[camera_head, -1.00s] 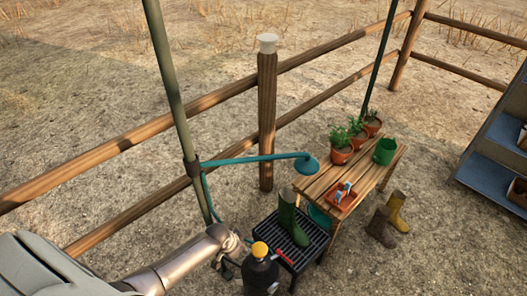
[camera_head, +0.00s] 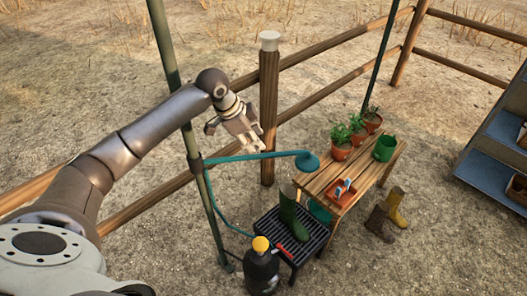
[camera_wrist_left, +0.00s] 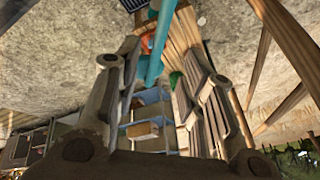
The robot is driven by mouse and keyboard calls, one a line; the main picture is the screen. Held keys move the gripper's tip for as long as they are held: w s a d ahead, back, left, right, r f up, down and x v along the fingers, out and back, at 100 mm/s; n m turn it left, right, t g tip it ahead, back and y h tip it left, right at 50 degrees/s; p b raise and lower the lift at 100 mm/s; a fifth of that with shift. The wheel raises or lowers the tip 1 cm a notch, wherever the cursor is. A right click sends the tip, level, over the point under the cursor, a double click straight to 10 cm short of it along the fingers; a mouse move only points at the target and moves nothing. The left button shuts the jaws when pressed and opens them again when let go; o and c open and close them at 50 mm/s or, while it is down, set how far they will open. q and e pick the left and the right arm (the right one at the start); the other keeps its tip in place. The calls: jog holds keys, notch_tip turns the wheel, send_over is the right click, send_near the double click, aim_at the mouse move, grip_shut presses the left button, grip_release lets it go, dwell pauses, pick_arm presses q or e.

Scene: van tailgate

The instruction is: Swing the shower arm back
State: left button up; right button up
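The teal shower arm (camera_head: 240,157) reaches right from a green pole (camera_head: 197,165) and ends in a round teal shower head (camera_head: 307,161) over the near-left edge of the wooden bench (camera_head: 350,178). My left gripper (camera_head: 250,138) is just above the middle of the shower arm in the head view, with its fingers pointing down and right. In the left wrist view its fingers are spread apart, and the shower arm (camera_wrist_left: 160,45) shows in the gap between them. I cannot tell whether they touch it. My right gripper is not in view.
A teal hose runs down the pole. Below, a green boot (camera_head: 291,213) stands on a black grate (camera_head: 272,225) near a dark yellow-capped bottle (camera_head: 262,265). Potted plants (camera_head: 342,145) and a green can (camera_head: 385,148) stand on the bench. A wooden fence post (camera_head: 268,110) rises behind the gripper.

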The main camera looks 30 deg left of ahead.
aim_at(263, 155)
pick_arm(q)
jog(key=x, duration=0.8)
jog(key=shift+w+d+f, duration=0.1)
jog(key=shift+d+f, duration=0.05)
jog(key=shift+f, duration=0.2)
grip_shut()
